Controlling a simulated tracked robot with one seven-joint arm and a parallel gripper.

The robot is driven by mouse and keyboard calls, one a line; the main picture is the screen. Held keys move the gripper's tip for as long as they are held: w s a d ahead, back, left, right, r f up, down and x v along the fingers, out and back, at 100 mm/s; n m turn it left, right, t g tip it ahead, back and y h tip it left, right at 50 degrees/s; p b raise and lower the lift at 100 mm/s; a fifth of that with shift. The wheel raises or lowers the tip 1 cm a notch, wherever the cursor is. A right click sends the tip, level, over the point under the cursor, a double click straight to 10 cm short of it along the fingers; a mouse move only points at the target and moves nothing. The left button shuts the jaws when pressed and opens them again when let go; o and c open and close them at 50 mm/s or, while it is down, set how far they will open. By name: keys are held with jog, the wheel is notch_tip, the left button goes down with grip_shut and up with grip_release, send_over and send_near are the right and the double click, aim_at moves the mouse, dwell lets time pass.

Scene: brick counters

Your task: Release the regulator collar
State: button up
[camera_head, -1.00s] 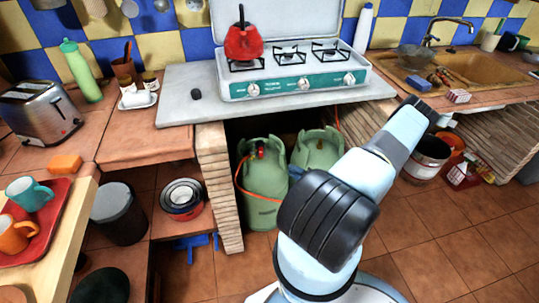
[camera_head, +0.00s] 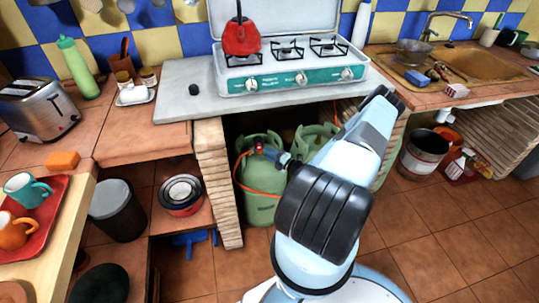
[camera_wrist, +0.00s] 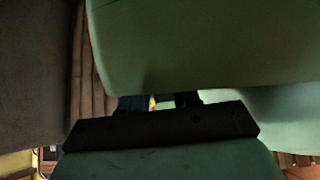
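Two green gas cylinders stand in the dark space under the stove counter. The left cylinder (camera_head: 262,207) carries a red regulator (camera_head: 259,148) on top, with an orange hose running from it around the body. My gripper (camera_head: 272,154) reaches in from the right, its end close to the regulator; I cannot tell if they touch. The right cylinder (camera_head: 312,139) is partly behind my arm. In the wrist view, green surfaces (camera_wrist: 200,45) fill most of the picture, and a small red-yellow patch (camera_wrist: 152,103) shows between dark parts. The finger opening is unclear, and the collar is not distinguishable.
A brick pillar (camera_head: 217,180) stands close left of the cylinders. The counter slab (camera_head: 185,105) with the stove (camera_head: 290,75) lies above them. The tiled floor in front is clear.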

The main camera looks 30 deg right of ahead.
jog(key=shift+w, duration=0.1)
grip_shut()
dwell(0.3)
dwell(1.2)
